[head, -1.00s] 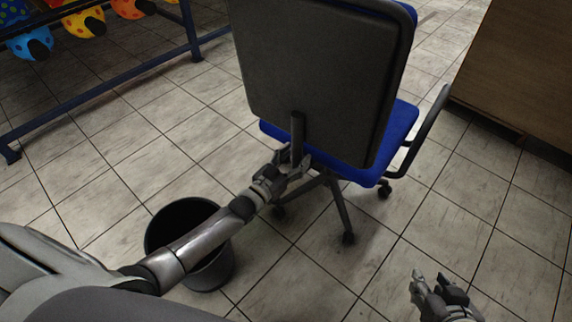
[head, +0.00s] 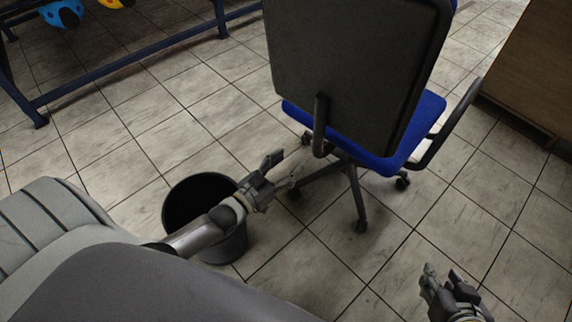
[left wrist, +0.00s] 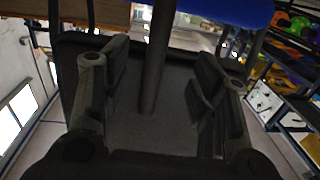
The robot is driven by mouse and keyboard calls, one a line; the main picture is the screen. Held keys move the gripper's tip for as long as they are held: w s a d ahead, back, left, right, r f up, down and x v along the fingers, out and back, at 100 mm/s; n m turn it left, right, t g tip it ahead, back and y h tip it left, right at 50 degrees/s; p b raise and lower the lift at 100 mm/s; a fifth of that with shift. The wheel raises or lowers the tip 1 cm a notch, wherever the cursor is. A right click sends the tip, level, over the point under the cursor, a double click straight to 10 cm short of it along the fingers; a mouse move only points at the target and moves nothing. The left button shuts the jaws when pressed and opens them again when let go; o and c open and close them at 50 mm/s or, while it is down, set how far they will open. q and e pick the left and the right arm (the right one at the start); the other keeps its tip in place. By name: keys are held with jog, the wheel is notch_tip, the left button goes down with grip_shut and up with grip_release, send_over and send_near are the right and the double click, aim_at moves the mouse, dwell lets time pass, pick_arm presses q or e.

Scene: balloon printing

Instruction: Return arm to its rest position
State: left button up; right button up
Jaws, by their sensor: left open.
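My left gripper (head: 283,173) is open and empty in the head view, just left of the office chair's post and apart from it, with my left forearm crossing over a black bin. In the left wrist view its two fingers (left wrist: 158,85) stand apart, with the chair's dark backrest and post beyond them. My right gripper (head: 440,279) is at the lower right of the head view, over bare floor. Its fingers look spread, with nothing seen between them.
The blue chair (head: 415,140) with a dark back (head: 355,70) stands close ahead on casters. The black bin (head: 197,190) is under my left forearm. A blue metal rack (head: 130,62) is at upper left, a wooden cabinet (head: 535,75) at upper right. Tiled floor is open between.

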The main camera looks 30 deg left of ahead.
dwell(0.5)
